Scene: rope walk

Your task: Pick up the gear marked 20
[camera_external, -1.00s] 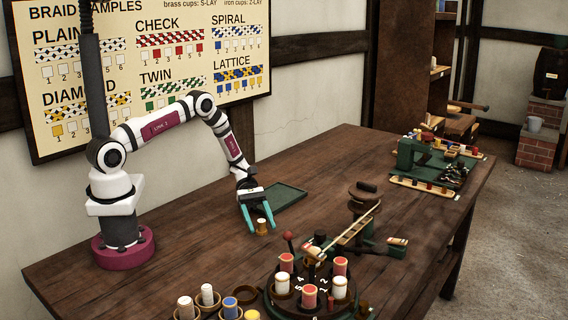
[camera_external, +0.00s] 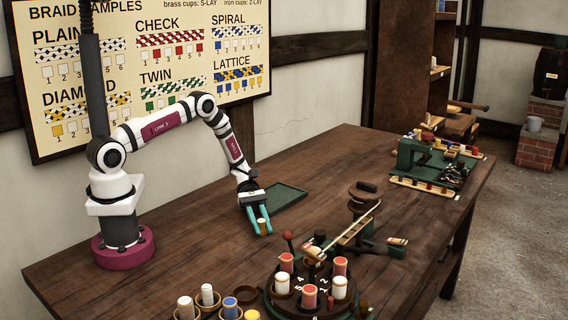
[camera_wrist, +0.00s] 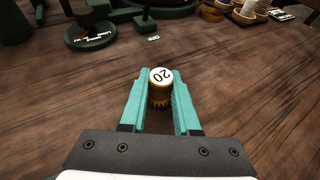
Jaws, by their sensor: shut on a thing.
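The gear marked 20 (camera_wrist: 160,78) is a small brass-coloured toothed cylinder with a white top that carries the number. In the wrist view it sits between the two teal fingers of my gripper (camera_wrist: 157,95), which are closed against its sides. In the external view the gear (camera_external: 262,222) shows at the fingertips of my gripper (camera_external: 258,223), over the wooden table. I cannot tell whether its base touches the table.
A dark green tray (camera_external: 288,196) lies just behind my gripper. A braiding machine with several bobbins (camera_external: 310,296) stands in front. A green machine (camera_external: 432,160) is at the table's far right. The table (camera_external: 190,235) is clear to the left of my gripper.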

